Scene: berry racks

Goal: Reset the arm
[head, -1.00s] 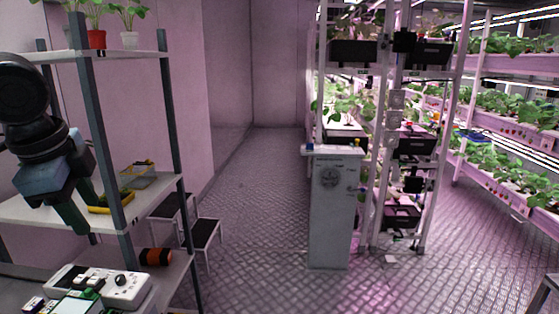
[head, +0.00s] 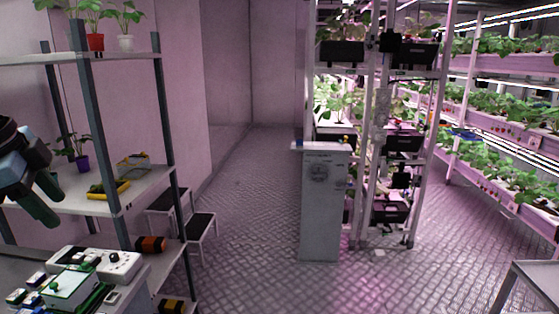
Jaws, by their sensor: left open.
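My left gripper (head: 42,198) is at the left edge of the head view, in front of the grey-posted shelf rack. It is open, and I see nothing between its fingers. Part of its arm is cut off by the picture's edge. My right gripper is not in view.
The shelf rack (head: 90,127) holds potted plants (head: 95,42), a purple pot (head: 82,162) and a yellow tray (head: 108,189). Power strips and a device (head: 70,287) lie below. A step stool (head: 202,226), a white cabinet (head: 324,205) and plant racks (head: 500,185) border the clear floor (head: 250,220).

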